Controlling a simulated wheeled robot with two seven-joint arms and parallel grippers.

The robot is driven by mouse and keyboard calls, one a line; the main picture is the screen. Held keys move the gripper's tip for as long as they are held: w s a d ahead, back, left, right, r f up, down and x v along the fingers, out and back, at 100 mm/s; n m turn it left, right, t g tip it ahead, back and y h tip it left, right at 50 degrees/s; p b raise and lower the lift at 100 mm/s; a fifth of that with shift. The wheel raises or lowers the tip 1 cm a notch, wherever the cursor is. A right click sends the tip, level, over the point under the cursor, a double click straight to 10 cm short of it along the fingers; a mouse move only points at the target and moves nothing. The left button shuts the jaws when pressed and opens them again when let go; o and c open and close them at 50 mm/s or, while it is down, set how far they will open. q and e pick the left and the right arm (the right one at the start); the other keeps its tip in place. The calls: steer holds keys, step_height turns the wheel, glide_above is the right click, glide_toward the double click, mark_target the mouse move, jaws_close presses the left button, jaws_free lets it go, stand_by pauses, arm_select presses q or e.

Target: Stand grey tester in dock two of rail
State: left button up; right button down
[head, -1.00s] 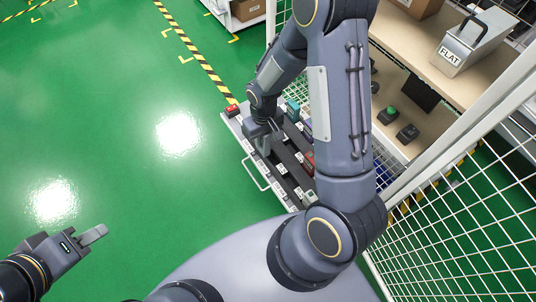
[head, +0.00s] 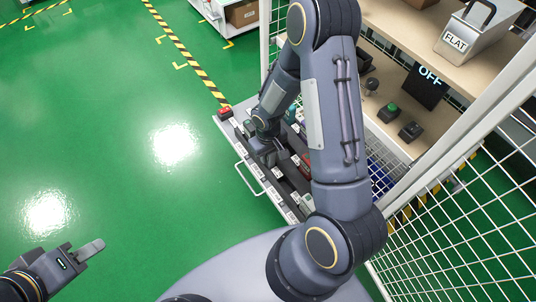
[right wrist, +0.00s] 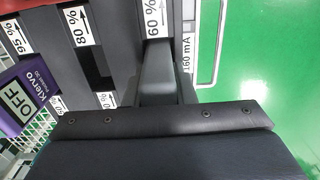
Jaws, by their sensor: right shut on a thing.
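My right gripper (head: 268,158) reaches down into the long tray (head: 236,148) that holds the rail, below the shelf unit. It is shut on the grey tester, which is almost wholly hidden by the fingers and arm. In the right wrist view the grey finger (right wrist: 156,75) points at a "60 %" label (right wrist: 154,18) on the dark rail; "80 %" and "95 %" labels lie left of it. I cannot tell whether the tester sits in a dock. My left gripper (head: 90,250) is over bare floor at lower left; its finger gap is unclear.
A purple tester (right wrist: 22,105) reading OFF stands left in the right wrist view. A red-topped item (head: 225,113) is at the tray's far end. The shelf holds an OFF sign (head: 427,88), a green-button box (head: 388,112) and a FLAT box (head: 470,45). Wire mesh stands at right.

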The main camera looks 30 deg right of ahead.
steer(key=shift+f, duration=0.1)
steer(key=shift+f, duration=0.15)
steer(key=c, duration=1.2)
jaws_free()
